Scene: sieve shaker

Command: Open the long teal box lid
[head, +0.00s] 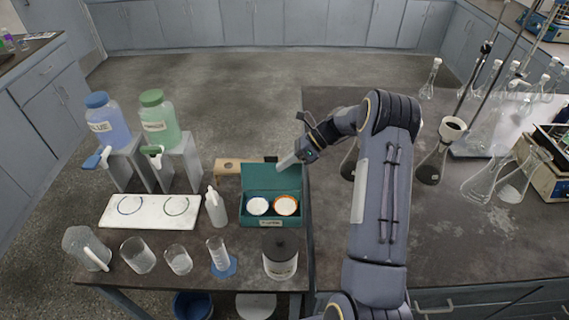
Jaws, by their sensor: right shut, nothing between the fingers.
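The long teal box (247,217) stands on the dark bench near the middle of the head view, its labelled front facing me. Its inside shows, with a white disc (258,206) and an orange-rimmed white disc (286,205) side by side. A teal panel (265,178) rises behind the discs and looks like the lid standing open at the back. My right gripper (284,162) is shut and empty at the upper right of this panel. Its tips overlap the panel's top edge in the picture; I cannot tell whether they touch. My left gripper is not in view.
A white bottle (216,207) stands close left of the box, and a dark-lidded jar (280,256) stands in front. A wooden block (227,166) is behind. Blue (107,122) and green (159,121) jugs stand at the back left. Flasks crowd the right bench.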

